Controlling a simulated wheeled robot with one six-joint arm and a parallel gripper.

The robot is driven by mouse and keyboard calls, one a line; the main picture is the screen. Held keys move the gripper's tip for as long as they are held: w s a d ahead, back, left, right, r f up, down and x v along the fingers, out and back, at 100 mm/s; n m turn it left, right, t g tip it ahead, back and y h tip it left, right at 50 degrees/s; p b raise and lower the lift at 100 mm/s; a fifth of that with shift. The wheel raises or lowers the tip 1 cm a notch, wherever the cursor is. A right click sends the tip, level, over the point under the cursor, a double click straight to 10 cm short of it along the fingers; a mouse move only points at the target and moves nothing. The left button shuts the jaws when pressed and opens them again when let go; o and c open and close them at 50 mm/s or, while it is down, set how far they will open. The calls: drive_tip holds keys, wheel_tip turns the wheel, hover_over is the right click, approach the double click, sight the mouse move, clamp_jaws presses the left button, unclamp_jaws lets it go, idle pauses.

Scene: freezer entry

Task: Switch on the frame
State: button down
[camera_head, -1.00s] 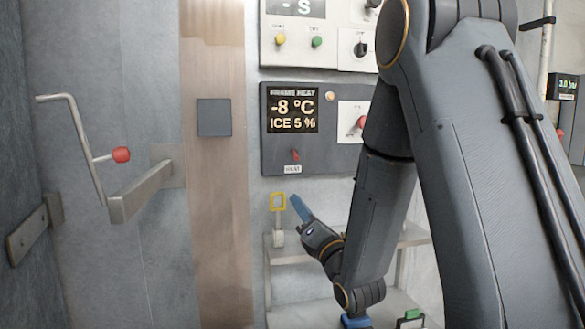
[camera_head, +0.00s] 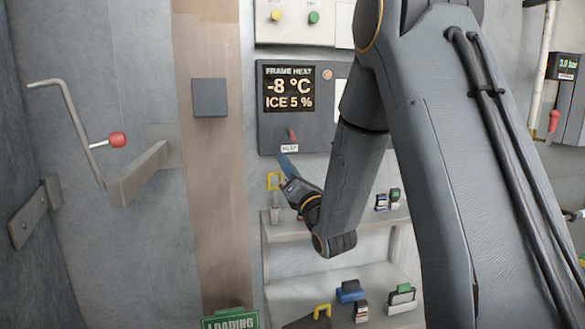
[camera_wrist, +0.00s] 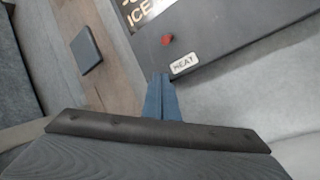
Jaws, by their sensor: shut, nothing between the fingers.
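The frame heat panel (camera_head: 318,140) is a dark box on the wall. Its display (camera_head: 288,88) reads FRAME HEAT, -8 °C, ICE 5 %. My gripper (camera_head: 284,158) has blue fingers, shut and empty, just below the HEAT label. The fingers (camera_wrist: 160,80) point up towards the panel in the wrist view. I cannot tell whether they touch it.
At left is a metal door handle with a red knob (camera_head: 117,139). A dark square plate (camera_head: 210,98) is on the brown strip.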

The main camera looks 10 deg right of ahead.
sight(291, 134)
drive_tip(key=p+x, duration=0.1)
drive_tip(key=x, duration=0.2)
drive_tip(key=shift+w+r, duration=0.15)
drive_tip(key=s+d+r, duration=0.1)
drive_tip(key=s+d+p, duration=0.1)
drive_tip(key=shift+d+r+p, duration=0.3)
drive_tip(key=shift+d+r, duration=0.1)
drive_tip(key=shift+s+r, duration=0.1)
